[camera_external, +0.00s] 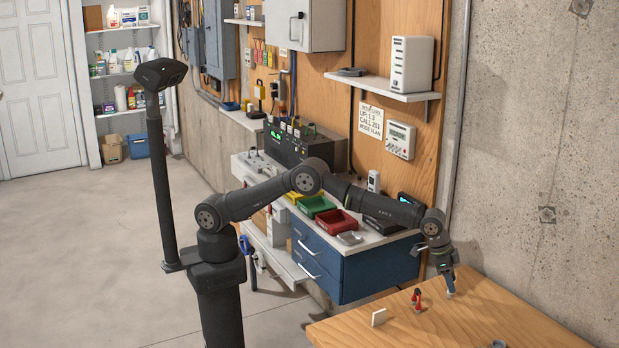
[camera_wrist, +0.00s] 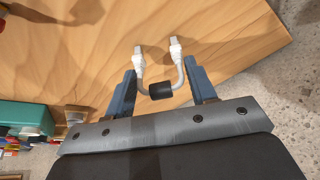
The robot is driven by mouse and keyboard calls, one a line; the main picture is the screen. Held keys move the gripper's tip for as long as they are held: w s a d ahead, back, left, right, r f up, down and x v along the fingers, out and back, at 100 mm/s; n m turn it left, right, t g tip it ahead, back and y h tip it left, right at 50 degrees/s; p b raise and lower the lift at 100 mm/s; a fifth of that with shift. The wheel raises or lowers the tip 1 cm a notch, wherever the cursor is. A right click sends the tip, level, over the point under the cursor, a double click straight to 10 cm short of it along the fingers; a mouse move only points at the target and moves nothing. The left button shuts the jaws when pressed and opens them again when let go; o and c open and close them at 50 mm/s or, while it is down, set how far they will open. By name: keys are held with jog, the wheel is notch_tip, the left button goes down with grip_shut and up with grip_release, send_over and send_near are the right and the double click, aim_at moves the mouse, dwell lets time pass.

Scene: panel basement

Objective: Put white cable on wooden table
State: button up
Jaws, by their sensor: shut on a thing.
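The white cable (camera_wrist: 140,63) is a short U-shaped lead with two white plugs and a black sleeve at its bend. In the wrist view it sits between the blue fingers of my gripper (camera_wrist: 160,74), which is shut on it. The plugs point away from the gripper toward the wooden table (camera_wrist: 85,55), whose grain fills the background. In the external view my gripper (camera_external: 449,290) points down at the back of the wooden table (camera_external: 460,325). The cable cannot be made out there, and whether it touches the tabletop is unclear.
A blue drawer cabinet (camera_external: 350,265) with red bin (camera_external: 337,223) is at left. A concrete wall (camera_external: 540,150) rises behind.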

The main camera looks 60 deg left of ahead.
jog(key=shift+f, duration=0.2)
jog(key=o, duration=1)
jog(key=shift+c, duration=0.2)
jog(key=shift+r, duration=0.1)
jog(key=shift+r, duration=0.3)
jog(key=v, duration=1.1)
jog(key=shift+s+a+r, duration=0.15)
jog(key=shift+r, duration=0.15)
jog(key=shift+f, duration=0.15)
